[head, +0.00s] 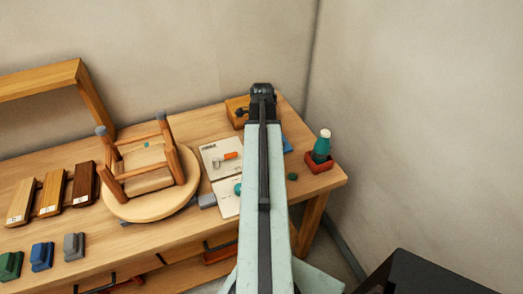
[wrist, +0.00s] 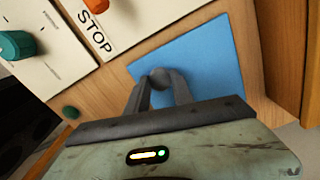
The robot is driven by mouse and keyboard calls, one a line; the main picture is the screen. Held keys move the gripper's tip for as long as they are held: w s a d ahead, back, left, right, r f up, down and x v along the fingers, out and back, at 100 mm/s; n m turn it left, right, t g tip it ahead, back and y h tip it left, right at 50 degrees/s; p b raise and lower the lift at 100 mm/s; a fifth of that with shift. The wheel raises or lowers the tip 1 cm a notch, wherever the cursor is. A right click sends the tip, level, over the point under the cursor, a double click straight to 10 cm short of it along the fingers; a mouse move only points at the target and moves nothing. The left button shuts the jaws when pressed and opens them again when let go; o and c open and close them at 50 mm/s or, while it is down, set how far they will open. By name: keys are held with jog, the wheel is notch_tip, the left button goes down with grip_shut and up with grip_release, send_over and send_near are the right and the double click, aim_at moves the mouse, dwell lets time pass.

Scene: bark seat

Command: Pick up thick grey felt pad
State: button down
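A small, round, dark grey piece (wrist: 158,77), seemingly the felt pad, shows in the wrist view over a blue sheet (wrist: 205,60). My gripper (wrist: 160,80) has its two fingers on either side of this piece. The fingers are apart by about its width, and I cannot tell whether they press on it or whether it rests on the sheet. In the head view my arm hides the piece, and my gripper (head: 262,92) is over the right part of the bench. Only an edge of the blue sheet (head: 287,144) shows there.
An upturned stool (head: 150,205) lies on the wooden bench (head: 235,255). White printed sheets (head: 222,150) are left of my arm. A teal bottle (head: 321,148) stands in a red tray (head: 329,162) at right. A small green piece (head: 292,177) lies nearby.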

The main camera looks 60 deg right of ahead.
notch_tip(320, 180, up, 10)
jog(key=p, duration=1)
dwell(0.7)
